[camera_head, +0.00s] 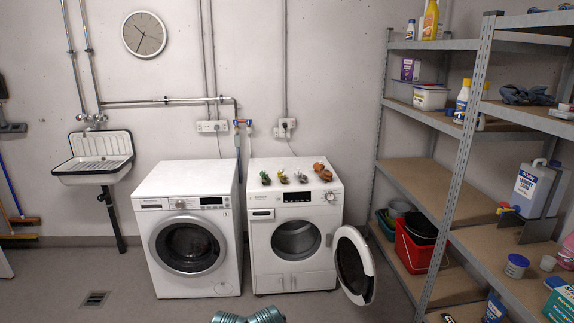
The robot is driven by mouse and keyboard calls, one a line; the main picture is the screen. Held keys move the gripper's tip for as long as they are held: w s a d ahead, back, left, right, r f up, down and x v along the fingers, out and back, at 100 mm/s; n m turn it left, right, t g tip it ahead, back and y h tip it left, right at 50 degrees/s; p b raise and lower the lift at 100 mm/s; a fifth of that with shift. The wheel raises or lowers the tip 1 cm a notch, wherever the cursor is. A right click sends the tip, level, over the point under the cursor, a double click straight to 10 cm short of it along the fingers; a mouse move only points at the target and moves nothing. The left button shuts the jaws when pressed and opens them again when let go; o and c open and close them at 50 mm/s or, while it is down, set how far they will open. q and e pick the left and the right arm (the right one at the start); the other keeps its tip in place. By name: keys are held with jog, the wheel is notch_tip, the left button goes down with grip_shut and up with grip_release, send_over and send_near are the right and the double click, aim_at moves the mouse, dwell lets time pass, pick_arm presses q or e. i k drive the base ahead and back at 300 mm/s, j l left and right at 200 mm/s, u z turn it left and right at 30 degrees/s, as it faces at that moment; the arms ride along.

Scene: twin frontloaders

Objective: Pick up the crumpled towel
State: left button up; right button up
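A dark blue-grey crumpled cloth (527,95), which looks like the towel, lies on an upper board of the metal shelving at the right. It lies loosely bunched, with small items beside it at its right. Neither of my grippers shows in this view.
A washer (187,245) with a shut door stands left of a second machine (293,240), whose round door (354,265) hangs open. Several small objects lie on its top. Metal shelving (470,130) holds bottles, tubs and a red bucket (412,250). The floor in front is mostly clear.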

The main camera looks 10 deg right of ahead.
aim_at(325, 175)
jog(key=i+l, duration=0.2)
jog(key=i, duration=0.4)
jog(key=i+l, duration=0.25)
jog(key=i, duration=0.35)
jog(key=i+l+z, duration=0.1)
jog(key=i, duration=0.5)
jog(key=i+l, duration=0.25)
jog(key=i, duration=0.35)
